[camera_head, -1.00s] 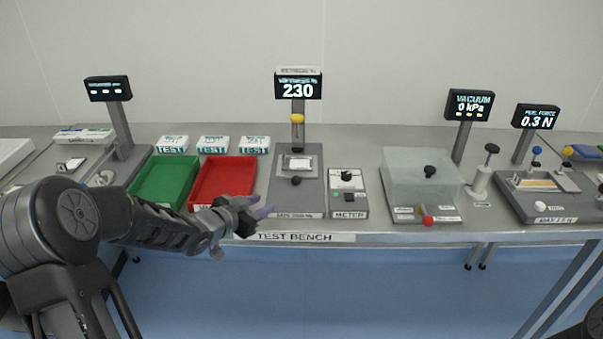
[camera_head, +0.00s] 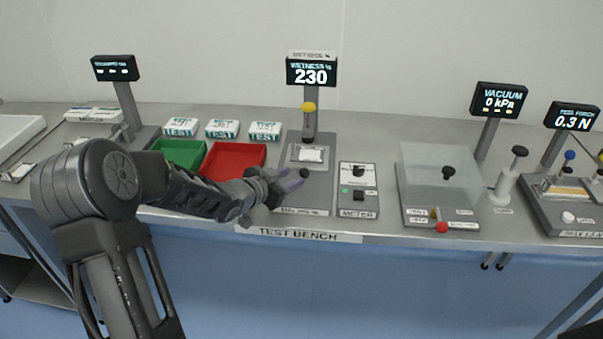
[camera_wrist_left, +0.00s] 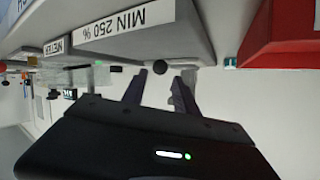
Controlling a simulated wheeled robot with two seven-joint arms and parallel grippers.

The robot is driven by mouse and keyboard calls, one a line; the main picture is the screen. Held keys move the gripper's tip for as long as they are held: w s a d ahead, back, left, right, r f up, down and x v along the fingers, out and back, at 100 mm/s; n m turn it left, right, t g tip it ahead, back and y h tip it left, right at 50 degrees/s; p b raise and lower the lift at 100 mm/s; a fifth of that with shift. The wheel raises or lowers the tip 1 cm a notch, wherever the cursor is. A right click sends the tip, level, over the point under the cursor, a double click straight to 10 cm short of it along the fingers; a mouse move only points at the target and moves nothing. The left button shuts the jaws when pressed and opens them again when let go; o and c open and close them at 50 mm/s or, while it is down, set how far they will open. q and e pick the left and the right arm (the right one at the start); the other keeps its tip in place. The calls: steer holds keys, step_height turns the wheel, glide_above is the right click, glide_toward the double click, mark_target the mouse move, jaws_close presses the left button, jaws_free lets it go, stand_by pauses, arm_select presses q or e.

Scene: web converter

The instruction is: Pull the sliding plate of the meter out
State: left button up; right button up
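The wetness meter (camera_head: 290,197) is a grey unit with a yellow-topped plunger (camera_head: 309,108) and a display reading 230. Its metal plate (camera_head: 296,162) carries a white pad (camera_head: 311,154) under the plunger. A round black knob (camera_head: 305,173) is at the plate's front; the wrist view also shows a dark knob (camera_wrist_left: 160,67). My left gripper (camera_head: 292,180) is open, just left of and in front of the knob. In the wrist view the knob appears between the spread fingertips (camera_wrist_left: 160,80), seemingly just beyond them. My right gripper is out of view.
A red tray (camera_head: 236,157) and a green tray (camera_head: 181,152) lie left of the meter, partly behind my left arm. A small box labelled METER (camera_head: 357,203) stands close on its right. A clear vacuum chamber (camera_head: 440,175) is farther right. The bench front edge (camera_head: 400,237) runs below.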

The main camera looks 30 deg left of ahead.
mark_target(302, 174)
arm_select(q)
steer(key=x, duration=0.6)
steer(key=shift+p, duration=0.4)
steer(key=shift+c, duration=0.3)
jaws_close()
stand_by(0.6)
